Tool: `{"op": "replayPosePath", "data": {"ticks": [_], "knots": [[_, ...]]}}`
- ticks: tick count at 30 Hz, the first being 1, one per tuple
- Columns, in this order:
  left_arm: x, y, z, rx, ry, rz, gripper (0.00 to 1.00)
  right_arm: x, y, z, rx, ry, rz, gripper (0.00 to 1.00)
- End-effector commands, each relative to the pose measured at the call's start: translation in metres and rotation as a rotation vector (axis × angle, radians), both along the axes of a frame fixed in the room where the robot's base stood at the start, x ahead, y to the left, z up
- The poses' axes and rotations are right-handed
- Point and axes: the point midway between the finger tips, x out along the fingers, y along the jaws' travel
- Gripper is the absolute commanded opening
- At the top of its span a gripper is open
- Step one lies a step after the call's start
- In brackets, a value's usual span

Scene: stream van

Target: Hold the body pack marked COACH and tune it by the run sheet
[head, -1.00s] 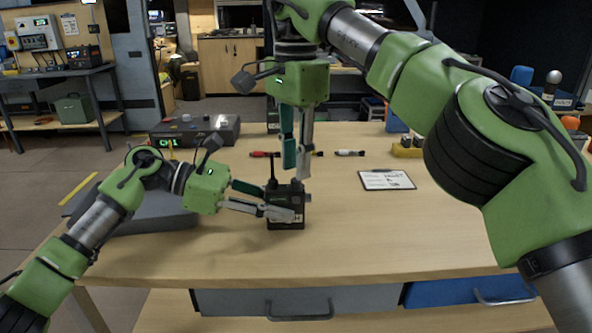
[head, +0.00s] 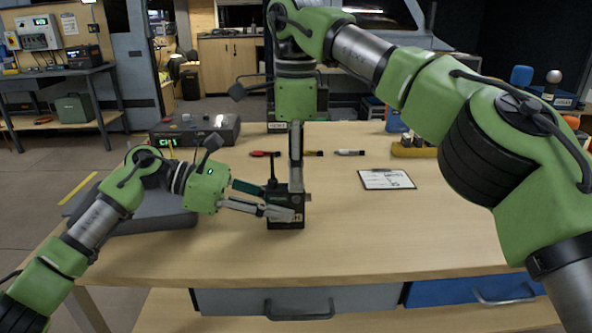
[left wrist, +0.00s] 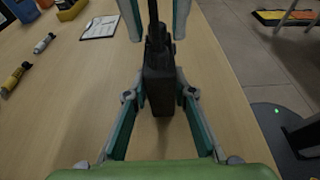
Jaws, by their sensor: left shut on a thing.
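A black body pack (head: 290,224) with a stub antenna stands upright near the middle of the table; its front label is partly covered and not legible. It also shows in the left wrist view (left wrist: 158,88). My left gripper (head: 278,204) is shut on the pack from the left, one finger across its front. My right gripper (head: 296,188) points down over the pack's top, seen edge-on. In the left wrist view its two fingers stand apart, one on each side of the antenna. A clipboard with a sheet (head: 387,179), its text too small to read, lies to the right.
A receiver (head: 205,130) with a green display stands at the back left. A grey case (head: 150,212) lies behind my left arm. Several markers (head: 349,153) lie behind the pack. A yellow tray (head: 412,150) is at the back right. The table's front right is clear.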

Motion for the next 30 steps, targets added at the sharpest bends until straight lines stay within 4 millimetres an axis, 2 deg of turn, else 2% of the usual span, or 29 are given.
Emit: {"op": "replayPosePath", "data": {"ticks": [6,9,14,23,30], "knots": [[0.0001,0.0002,-0.0005,0.001,0.0,0.0,0.0,0.0,0.0,-0.0001,0.0,0.0,-0.002,0.23],[0.0001,0.0002,-0.0005,0.001,0.0,0.0,0.0,0.0,0.0,-0.0001,0.0,0.0,-0.001,0.0],[0.0,0.0002,-0.0005,0.001,0.0,0.0,0.0,0.0001,0.0,-0.0001,0.0,0.0,0.005,0.0],[0.0,0.0002,-0.0005,0.001,0.0,0.0,0.0,0.0003,0.0001,0.0,0.0,-0.001,0.234,0.0],[-0.0001,0.0002,-0.0005,0.001,0.0,0.0,0.0,0.0003,0.0001,0.0,0.0,-0.001,0.246,0.0]]}}
